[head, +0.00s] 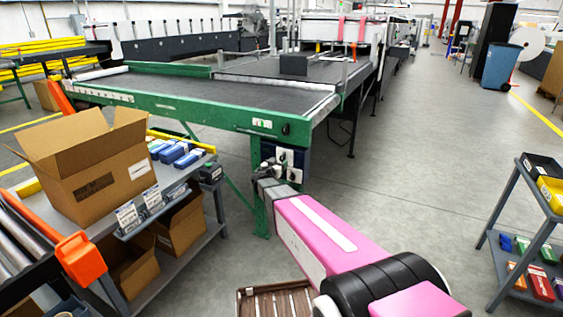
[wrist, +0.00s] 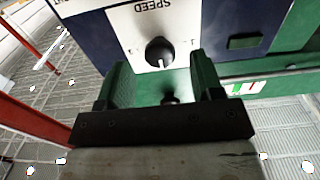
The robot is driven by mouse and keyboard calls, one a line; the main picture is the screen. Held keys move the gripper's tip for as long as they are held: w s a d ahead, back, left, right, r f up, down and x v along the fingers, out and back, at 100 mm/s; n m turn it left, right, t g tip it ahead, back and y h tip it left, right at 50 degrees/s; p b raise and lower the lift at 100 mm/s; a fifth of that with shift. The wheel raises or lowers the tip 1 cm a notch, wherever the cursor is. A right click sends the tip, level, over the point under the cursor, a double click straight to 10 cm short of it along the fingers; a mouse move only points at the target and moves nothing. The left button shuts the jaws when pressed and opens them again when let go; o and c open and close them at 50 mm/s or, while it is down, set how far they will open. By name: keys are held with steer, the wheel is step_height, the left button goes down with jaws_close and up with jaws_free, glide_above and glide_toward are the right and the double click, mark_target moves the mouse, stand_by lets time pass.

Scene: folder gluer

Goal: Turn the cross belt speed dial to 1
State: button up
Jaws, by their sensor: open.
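The speed dial (wrist: 159,52) is a round black knob on a white plate. The plate reads SPEED, upside down in the wrist view. A white mark on the knob points toward the bottom of that picture. Small scale marks beside the knob are too small to read surely. My gripper (wrist: 162,85) is open, its two green-sided fingers apart below the knob in the picture, with nothing seen held. Whether a finger touches the plate, I cannot tell. In the head view, the control box (head: 298,154) hangs under the green conveyor's corner, partly hidden by my pink arm.
Another dark knob (wrist: 170,99) shows between the fingers on a green surface. The green-framed conveyor (head: 190,108) lies above and behind the box. A shelf cart with a cardboard box (head: 95,170) stands left, another cart (head: 530,220) right.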

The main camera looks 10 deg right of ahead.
mark_target(282, 160)
steer(key=shift+x, duration=1.55)
steer(key=c, duration=0.9)
